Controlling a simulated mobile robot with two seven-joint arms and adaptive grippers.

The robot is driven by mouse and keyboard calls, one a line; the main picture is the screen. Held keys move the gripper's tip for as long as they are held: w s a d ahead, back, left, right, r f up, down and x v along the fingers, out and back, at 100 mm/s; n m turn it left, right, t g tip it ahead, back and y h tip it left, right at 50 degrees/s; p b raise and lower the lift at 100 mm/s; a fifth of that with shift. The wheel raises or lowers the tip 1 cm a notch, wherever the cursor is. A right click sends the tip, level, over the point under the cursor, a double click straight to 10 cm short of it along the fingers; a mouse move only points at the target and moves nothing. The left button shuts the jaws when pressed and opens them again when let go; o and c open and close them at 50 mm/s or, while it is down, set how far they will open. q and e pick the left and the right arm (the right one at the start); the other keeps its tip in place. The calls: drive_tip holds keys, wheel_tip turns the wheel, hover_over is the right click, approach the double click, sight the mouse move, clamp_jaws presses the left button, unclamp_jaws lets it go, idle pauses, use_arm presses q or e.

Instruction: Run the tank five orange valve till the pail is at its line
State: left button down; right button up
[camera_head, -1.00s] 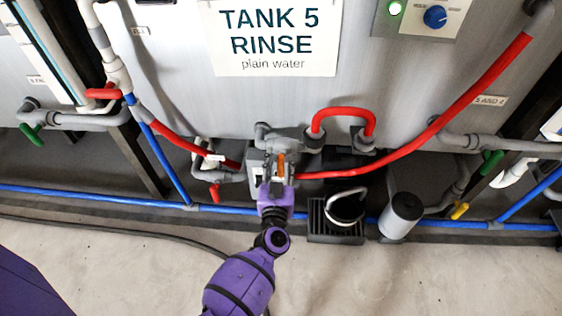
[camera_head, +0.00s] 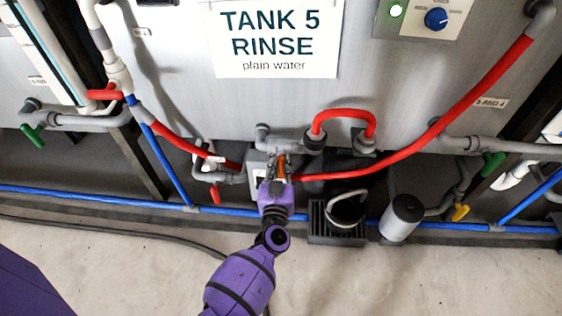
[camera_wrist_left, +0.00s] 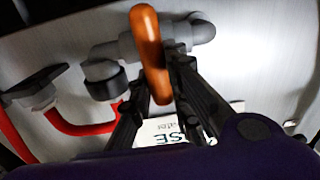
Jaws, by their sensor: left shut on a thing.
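The orange valve handle (camera_head: 282,167) is on the grey pipework below the "TANK 5 RINSE" sign (camera_head: 275,38). My left gripper (camera_head: 274,170) is shut on this handle, its purple wrist just below. In the left wrist view the orange handle (camera_wrist_left: 150,55) stands between the dark fingers (camera_wrist_left: 160,92). A small dark pail (camera_head: 346,209) with a pale rim and handle stands right of the gripper on a black slatted grate (camera_head: 325,236). Its water level and line are too small to tell. My right gripper is not in view.
A red hose (camera_head: 440,125) runs across the tank front and behind the valve area. A grey cylinder (camera_head: 400,217) stands right of the pail. Green-handled (camera_head: 492,163) and yellow-handled (camera_head: 460,212) valves are at the right. The floor in front is clear apart from a dark cable (camera_head: 130,231).

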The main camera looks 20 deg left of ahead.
use_arm(q)
drive_tip(key=n, duration=0.3)
drive_tip(key=shift+s+a+p, duration=0.1)
drive_tip(key=shift+a+p, duration=0.2)
drive_tip(key=shift+s+a+f+n, duration=0.1)
drive_tip(key=shift+a+f+n, duration=0.05)
drive_tip(key=shift+n, duration=0.75)
drive_tip(key=shift+a+f+n, duration=0.1)
drive_tip(key=shift+a+n, duration=0.05)
drive_tip(key=shift+n, duration=0.75)
drive_tip(key=c, duration=1.6)
unclamp_jaws()
drive_tip(key=shift+c, duration=0.2)
drive_tip(key=v, duration=1.2)
drive_tip(key=shift+s, duration=0.1)
